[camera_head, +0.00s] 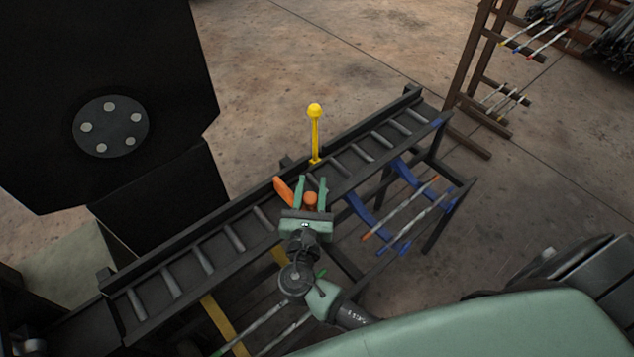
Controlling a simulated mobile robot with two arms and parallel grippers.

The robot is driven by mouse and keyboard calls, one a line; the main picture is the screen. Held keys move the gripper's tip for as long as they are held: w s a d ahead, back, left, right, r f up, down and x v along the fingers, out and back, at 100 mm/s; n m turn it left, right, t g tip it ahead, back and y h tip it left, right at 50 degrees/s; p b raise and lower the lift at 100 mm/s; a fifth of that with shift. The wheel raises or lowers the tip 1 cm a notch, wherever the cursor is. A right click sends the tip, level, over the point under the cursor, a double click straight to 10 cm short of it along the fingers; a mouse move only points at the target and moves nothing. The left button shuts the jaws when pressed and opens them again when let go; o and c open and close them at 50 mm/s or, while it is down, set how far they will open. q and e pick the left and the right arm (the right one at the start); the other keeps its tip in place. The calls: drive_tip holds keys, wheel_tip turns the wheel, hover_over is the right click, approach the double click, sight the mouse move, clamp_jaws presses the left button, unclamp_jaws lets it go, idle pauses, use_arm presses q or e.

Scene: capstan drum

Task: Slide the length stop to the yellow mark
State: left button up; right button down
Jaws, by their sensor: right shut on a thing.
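The length stop (283,189) is orange, with a flat plate and a round knob, and sits on the dark roller track near its middle. My right gripper (312,181) reaches in from below, its two green fingers on either side of the orange knob, shut on it. The gripper hides part of the stop. The yellow mark (315,135) is a post with a ball top, standing at the track's far edge, up and to the right of the stop, with a short gap between them. My left gripper is not in view.
The roller track (225,237) runs from lower left to upper right. A black machine (170,60) stands at the left. Blue brackets (372,214) with rods sit below the track at the right. A brown rack (470,70) stands at the upper right. The rollers beyond the mark look clear.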

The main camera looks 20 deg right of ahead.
sight(307, 204)
drive_tip(key=shift+a, duration=0.25)
drive_tip(key=c, duration=1)
unclamp_jaws()
drive_tip(key=shift+a, duration=0.1)
drive_tip(key=shift+o, duration=0.2)
drive_tip(key=shift+s, duration=0.1)
drive_tip(key=shift+s+a+f, duration=0.1)
drive_tip(key=shift+s+a, duration=0.05)
drive_tip(key=shift+s, duration=0.2)
drive_tip(key=b+v, duration=0.1)
drive_tip(key=v, duration=0.6)
drive_tip(key=shift+a, duration=0.1)
